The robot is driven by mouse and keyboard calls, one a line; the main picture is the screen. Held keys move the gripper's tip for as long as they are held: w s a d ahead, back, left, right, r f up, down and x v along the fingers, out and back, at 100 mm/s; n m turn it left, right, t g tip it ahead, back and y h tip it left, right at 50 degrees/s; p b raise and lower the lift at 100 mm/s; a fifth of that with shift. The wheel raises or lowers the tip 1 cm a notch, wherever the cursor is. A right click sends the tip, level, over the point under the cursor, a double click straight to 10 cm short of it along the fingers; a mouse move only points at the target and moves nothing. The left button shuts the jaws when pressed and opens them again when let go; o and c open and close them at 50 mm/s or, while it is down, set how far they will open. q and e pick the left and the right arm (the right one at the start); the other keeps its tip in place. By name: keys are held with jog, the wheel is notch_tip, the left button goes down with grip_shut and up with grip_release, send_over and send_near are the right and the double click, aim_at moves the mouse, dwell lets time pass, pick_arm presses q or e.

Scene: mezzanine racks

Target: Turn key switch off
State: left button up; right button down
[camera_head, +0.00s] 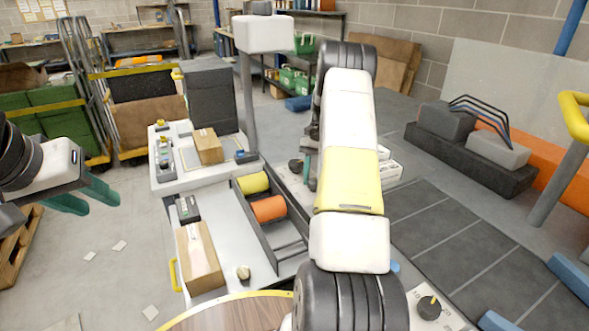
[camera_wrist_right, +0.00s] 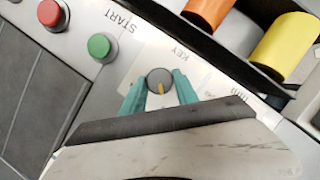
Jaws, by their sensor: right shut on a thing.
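The key switch (camera_wrist_right: 160,80) is a round dark knob with a yellow pointer, beside the printed word KEY on a pale panel in the right wrist view. The pointer runs toward the lower edge of that picture. My right gripper (camera_wrist_right: 158,92) has its teal fingers on either side of the knob and is shut on it. In the head view my right arm hides most of that gripper and the switch. My left gripper (camera_head: 84,194) is at the left of the head view, empty, its teal fingers apart.
A green button (camera_wrist_right: 102,46) marked START and a red button (camera_wrist_right: 51,13) lie beside the switch. Orange (camera_head: 269,209) and yellow (camera_head: 253,183) rollers sit in a nearby trough. A cardboard box (camera_head: 199,258) lies on the bench. A dial (camera_head: 429,307) is at lower right.

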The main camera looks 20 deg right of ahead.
jog(key=c, duration=0.9)
grip_release()
jog(key=shift+c, duration=0.2)
jog(key=v, duration=0.7)
jog(key=shift+r, duration=0.35)
jog(key=shift+w+d, duration=0.1)
jog(key=shift+w, duration=0.05)
